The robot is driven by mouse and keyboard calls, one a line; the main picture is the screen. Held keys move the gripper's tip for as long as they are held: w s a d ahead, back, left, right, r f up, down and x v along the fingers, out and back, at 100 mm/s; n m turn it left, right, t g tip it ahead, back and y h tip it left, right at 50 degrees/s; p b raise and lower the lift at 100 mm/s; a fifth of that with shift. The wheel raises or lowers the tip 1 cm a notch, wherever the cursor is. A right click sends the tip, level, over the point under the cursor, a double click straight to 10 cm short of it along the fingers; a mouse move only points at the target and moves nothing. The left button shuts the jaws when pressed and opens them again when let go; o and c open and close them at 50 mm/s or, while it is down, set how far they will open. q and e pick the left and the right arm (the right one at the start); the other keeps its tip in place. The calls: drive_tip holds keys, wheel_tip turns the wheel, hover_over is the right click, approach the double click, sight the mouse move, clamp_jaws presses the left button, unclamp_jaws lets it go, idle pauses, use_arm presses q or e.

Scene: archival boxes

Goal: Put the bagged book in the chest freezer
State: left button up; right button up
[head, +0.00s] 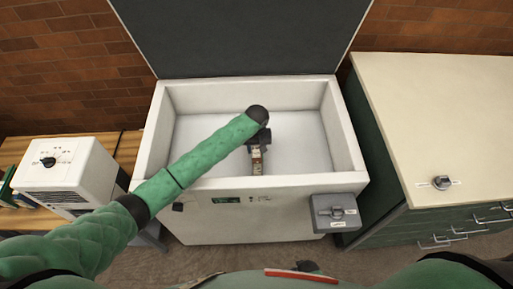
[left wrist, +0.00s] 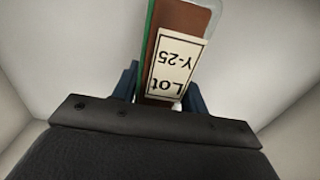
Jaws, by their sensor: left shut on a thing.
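The chest freezer (head: 157,140) stands open in the middle of the head view, white inside, with its dark lid raised behind. My left arm reaches over its front left corner, and my left gripper (head: 258,140) is inside the opening. It is shut on the bagged book (head: 257,162), of which a narrow edge shows. In the left wrist view the book (left wrist: 165,22) is brown with a green edge and a white label reading "Lot Y-25", held between the fingers. White freezer walls surround it there. Whether the book touches the freezer floor I cannot tell. My right gripper is not in view.
A grey box with a knob (head: 336,212) is on the freezer's front right. A white appliance with a dial (head: 70,170) stands on a wooden bench at left. A cream-topped cabinet (head: 440,110) with drawers stands at right. The freezer interior around the book looks clear.

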use_arm(q)
drive_tip(key=shift+f, duration=0.35)
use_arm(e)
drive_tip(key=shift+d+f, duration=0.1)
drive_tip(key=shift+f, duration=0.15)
use_arm(q)
drive_tip(key=o, duration=1.4)
drive_tip(key=shift+f, duration=0.1)
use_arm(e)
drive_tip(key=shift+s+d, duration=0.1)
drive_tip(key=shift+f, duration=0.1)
use_arm(q)
drive_tip(key=shift+r, duration=0.35)
wheel_tip(320, 180, up, 12)
drive_tip(key=b, duration=0.2)
drive_tip(key=shift+f+b, duration=0.25)
drive_tip(key=shift+b, duration=0.15)
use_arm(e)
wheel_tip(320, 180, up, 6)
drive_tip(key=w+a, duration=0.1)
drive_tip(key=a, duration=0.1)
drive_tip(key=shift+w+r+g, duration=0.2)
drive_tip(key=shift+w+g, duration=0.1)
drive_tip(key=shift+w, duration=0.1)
use_arm(q)
drive_tip(key=shift+r, duration=0.1)
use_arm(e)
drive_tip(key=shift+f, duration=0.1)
